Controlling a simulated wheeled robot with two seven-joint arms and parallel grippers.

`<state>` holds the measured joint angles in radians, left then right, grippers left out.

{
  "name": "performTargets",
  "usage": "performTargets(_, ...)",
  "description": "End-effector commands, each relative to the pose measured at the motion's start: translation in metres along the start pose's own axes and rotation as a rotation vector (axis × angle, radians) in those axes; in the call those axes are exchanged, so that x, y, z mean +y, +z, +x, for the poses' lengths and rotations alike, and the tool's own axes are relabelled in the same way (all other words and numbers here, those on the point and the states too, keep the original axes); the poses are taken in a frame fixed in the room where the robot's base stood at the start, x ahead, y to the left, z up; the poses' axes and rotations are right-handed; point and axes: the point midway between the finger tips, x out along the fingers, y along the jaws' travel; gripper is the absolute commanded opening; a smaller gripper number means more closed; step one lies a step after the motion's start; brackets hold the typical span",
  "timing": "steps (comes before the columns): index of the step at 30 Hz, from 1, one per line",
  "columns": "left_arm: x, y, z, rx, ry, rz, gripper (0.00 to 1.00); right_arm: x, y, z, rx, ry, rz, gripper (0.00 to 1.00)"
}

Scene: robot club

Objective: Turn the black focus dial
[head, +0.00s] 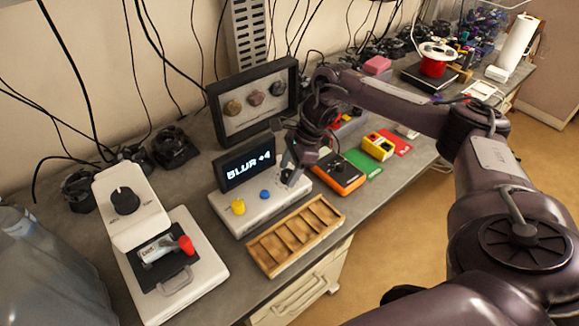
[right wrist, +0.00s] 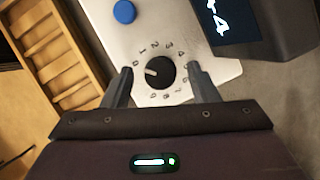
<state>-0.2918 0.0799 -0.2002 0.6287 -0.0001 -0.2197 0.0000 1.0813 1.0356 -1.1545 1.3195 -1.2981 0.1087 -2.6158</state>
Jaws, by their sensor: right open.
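The black focus dial (right wrist: 161,72) sits on the pale console in the right wrist view, ringed by printed numbers. Its light pointer faces left, near the 0. My right gripper (right wrist: 160,84) is open, with one finger on either side of the dial and a gap to each side. In the head view my right gripper (head: 288,172) is over the right end of the console (head: 238,222) and mostly hides the dial. The console's screen (head: 250,164) reads BLUR +4. My left gripper is not in view.
The console also has a yellow knob (head: 238,206) and a blue button (head: 265,194). A wooden tray (head: 297,236) lies in front. An orange multimeter (head: 340,174) stands close on the right. A white device (head: 122,208) with another black knob is at left.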

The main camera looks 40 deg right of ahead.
Motion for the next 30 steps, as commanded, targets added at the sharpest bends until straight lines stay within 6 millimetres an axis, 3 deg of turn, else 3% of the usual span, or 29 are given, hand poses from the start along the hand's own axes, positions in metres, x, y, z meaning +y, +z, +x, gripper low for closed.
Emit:
performTargets(4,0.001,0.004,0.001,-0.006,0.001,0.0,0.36,0.0,0.0,0.0,0.0,0.0,0.0,0.53)
performTargets(14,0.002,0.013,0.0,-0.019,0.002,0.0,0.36,0.0,0.0,0.0,0.0,0.0,0.0,0.1)
performTargets(23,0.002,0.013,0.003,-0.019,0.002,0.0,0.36,0.0,0.0,0.0,0.0,-0.016,0.035,0.1)
performTargets(30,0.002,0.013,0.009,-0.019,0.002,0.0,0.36,0.002,0.0,0.001,0.0,-0.069,0.162,0.1)
